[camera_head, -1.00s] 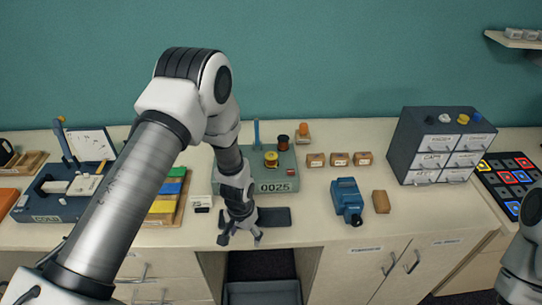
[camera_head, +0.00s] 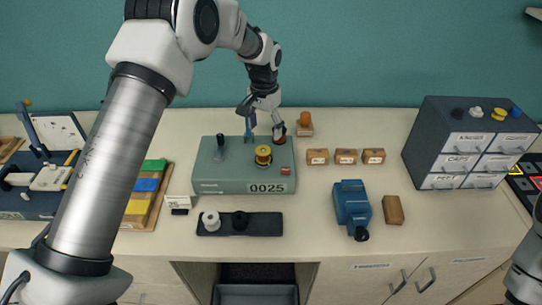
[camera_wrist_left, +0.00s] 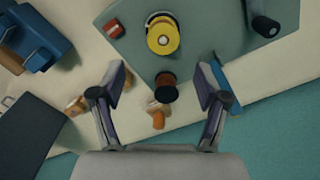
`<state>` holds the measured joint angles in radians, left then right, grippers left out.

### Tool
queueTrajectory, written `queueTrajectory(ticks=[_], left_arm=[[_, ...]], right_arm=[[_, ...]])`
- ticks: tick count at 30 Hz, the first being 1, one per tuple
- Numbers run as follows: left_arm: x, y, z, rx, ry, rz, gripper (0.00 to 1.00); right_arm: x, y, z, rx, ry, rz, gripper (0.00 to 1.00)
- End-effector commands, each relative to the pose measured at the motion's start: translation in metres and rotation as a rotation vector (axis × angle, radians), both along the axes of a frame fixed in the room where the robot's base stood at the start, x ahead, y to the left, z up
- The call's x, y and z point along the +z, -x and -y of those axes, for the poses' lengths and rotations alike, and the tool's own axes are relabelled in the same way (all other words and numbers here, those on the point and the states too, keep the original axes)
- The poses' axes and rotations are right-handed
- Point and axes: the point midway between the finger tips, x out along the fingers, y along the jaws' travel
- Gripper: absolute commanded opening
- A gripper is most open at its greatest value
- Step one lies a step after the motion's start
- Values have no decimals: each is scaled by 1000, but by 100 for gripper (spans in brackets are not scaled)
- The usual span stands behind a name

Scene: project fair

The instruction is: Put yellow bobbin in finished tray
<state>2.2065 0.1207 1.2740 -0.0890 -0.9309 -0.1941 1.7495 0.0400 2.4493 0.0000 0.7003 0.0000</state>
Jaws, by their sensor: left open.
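The yellow bobbin (camera_head: 263,152) sits on top of the green machine (camera_head: 215,185) marked 0025; it also shows in the left wrist view (camera_wrist_left: 162,38). My left gripper (camera_head: 262,119) is open above the machine's back edge. In the left wrist view its fingers (camera_wrist_left: 162,82) stand either side of a dark spool (camera_wrist_left: 165,88), which appears untouched; the yellow bobbin lies beyond the fingertips. A dark tray (camera_head: 268,225) in front of the machine holds a white bobbin (camera_head: 210,219) and a black bobbin (camera_head: 240,221). I cannot read a label naming it finished.
An orange-topped item (camera_head: 304,122) stands behind the machine, near the wall. Small brown boxes (camera_head: 346,156), a blue device (camera_head: 352,205) and a grey drawer cabinet (camera_head: 440,150) stand to the right. Coloured blocks (camera_head: 146,188) lie left.

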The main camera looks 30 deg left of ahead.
Motion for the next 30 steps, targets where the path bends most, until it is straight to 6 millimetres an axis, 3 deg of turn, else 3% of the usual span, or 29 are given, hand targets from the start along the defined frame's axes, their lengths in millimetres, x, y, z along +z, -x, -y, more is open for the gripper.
queueTrajectory(ticks=[1,4,11,16,21,26,27,30], left_arm=[[-13,0,0,0,0,1,75],[-20,0,0,0,0,0,75],[-43,2,-1,1,1,-3,75],[-68,7,-5,1,0,-5,75],[-93,6,-4,1,1,-1,75],[-95,6,-4,1,0,0,75],[-95,6,-4,1,0,0,71],[-95,6,-4,1,0,0,36]], right_arm=[[-14,0,0,0,0,-1,0],[-18,1,0,0,0,-1,0],[-2,0,0,0,0,0,0],[20,0,0,0,0,0,0],[23,0,0,0,0,0,0],[21,0,0,0,0,-1,0],[21,0,0,0,0,-1,0],[21,0,0,0,0,-1,0]])
